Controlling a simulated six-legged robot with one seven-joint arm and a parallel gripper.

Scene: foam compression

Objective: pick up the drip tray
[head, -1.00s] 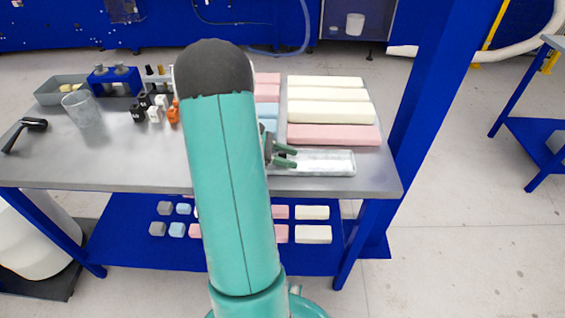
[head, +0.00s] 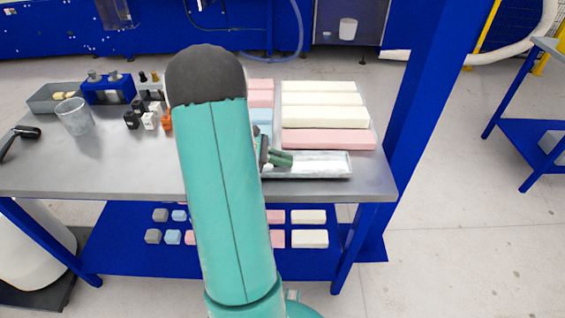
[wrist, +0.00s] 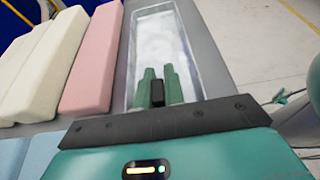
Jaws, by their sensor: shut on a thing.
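The drip tray (head: 325,165) is a long, shallow, pale metal tray at the front right of the table. It also shows in the wrist view (wrist: 162,38), stretching away from my fingers. My gripper (head: 287,159) is at the tray's left part, partly hidden by my arm in the head view. In the wrist view, my green fingers (wrist: 158,75) are close together with a small dark block between them, at the tray's near end. They are shut on the tray there. The tray looks level on the table; I cannot tell whether it is lifted at all.
Cream and pink foam blocks (head: 328,139) lie just behind the tray, with blue foam nearby. The table (head: 130,180) is bare at front left. A clear cup (head: 75,115) stands at left. A blue post (head: 425,110) rises just past the table's right edge.

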